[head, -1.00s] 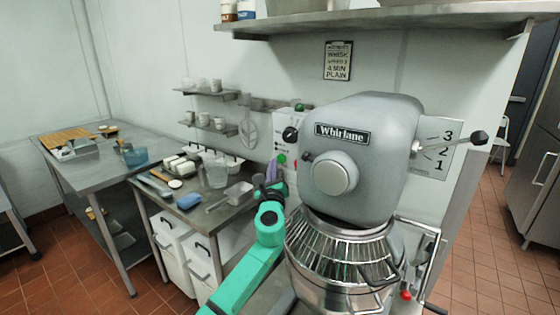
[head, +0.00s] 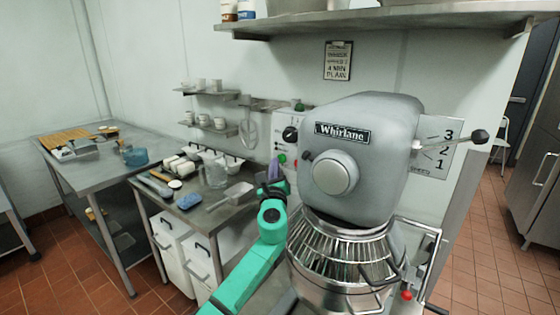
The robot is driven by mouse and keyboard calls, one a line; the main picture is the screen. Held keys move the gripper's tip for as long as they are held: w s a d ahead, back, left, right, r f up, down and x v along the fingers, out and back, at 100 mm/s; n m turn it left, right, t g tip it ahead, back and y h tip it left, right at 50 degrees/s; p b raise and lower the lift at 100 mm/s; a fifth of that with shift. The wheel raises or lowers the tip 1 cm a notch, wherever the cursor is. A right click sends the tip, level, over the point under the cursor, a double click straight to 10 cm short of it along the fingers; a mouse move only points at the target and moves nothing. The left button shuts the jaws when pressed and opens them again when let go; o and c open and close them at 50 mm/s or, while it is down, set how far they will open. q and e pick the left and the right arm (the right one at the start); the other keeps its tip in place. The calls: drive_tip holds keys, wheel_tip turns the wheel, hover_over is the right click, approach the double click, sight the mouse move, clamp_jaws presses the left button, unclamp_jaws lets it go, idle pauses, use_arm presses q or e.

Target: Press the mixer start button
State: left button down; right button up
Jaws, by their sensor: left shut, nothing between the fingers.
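The grey Whirlane mixer (head: 375,140) stands at the centre right, its wire guard (head: 345,252) over the metal bowl. Behind its left side is a pale control panel with a black knob (head: 290,134). A green button (head: 282,159) shows on the panel below the knob, with a red spot just to its right. My left gripper (head: 277,170) is shut and empty, its fingers up close to the panel just below the green button. I cannot tell whether it touches. My right gripper is not in view.
A steel counter at left holds a blue sponge (head: 187,201), a metal scoop (head: 232,194) and a clear container (head: 214,175). White bins (head: 170,238) stand beneath it. A speed lever (head: 479,136) sticks out at the mixer's right. A shelf (head: 380,19) runs above.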

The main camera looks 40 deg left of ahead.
use_arm(q)
drive_tip(key=shift+w+a+r+b, duration=0.1)
drive_tip(key=shift+w+r+b, duration=0.05)
drive_tip(key=shift+w+b, duration=0.2)
idle(1.1)
drive_tip(key=shift+s+d+f+p, duration=0.2)
drive_tip(key=shift+f+p, duration=0.1)
drive_tip(key=shift+s+d, duration=0.15)
drive_tip(key=shift+s, duration=0.1)
drive_tip(key=s+p, duration=0.2)
drive_tip(key=s, duration=0.3)
idle(0.6)
